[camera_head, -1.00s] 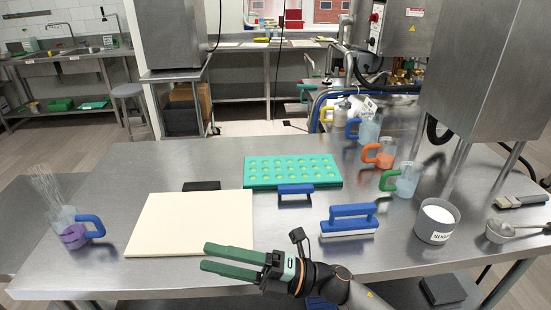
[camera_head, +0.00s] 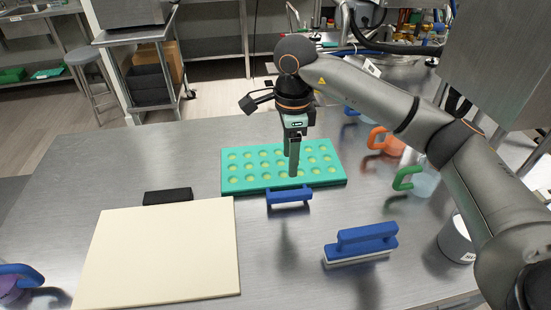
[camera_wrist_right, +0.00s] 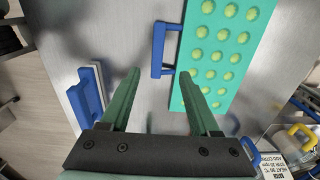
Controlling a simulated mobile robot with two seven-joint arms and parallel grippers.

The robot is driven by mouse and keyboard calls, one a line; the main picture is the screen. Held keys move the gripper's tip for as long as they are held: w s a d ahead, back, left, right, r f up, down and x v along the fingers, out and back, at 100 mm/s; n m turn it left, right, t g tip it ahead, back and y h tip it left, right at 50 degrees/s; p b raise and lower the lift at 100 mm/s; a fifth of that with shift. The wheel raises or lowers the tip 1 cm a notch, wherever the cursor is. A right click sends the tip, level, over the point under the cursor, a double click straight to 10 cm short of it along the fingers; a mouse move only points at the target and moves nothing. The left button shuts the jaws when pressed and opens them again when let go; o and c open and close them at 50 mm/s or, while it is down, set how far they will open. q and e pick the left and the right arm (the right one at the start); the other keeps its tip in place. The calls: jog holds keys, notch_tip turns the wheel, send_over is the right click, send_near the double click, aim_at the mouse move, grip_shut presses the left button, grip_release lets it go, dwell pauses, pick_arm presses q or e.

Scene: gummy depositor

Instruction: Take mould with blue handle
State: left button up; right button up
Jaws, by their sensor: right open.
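The teal mould (camera_head: 225,171) with several yellow-green filled cavities lies flat on the steel table. Its blue handle (camera_head: 289,195) sticks out from the near long side. In the right wrist view the mould (camera_wrist_right: 222,45) is at upper right and its handle (camera_wrist_right: 158,48) at upper middle. My right gripper (camera_head: 294,174) points down above the near part of the mould, close to the handle, and is empty. In the right wrist view its two green fingers (camera_wrist_right: 160,74) are spread apart, with the handle beyond and roughly between their tips. My left gripper is out of view.
A blue-handled brush (camera_head: 361,243) stands right of the mould handle. A cream board (camera_head: 160,250) and a black block (camera_head: 168,196) lie to the left. Jugs with orange (camera_head: 385,141) and green (camera_head: 408,178) handles stand to the right, near a partly hidden tub (camera_head: 456,240).

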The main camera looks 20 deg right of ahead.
send_over(290, 193)
notch_tip(290, 193, down, 6)
jog(key=shift+f+p, duration=0.25)
jog(key=shift+p, duration=0.15)
jog(key=shift+f+p, duration=0.6)
jog(key=shift+f, duration=2.15)
jog(key=shift+c, duration=0.3)
grip_shut()
jog(key=shift+r, duration=0.1)
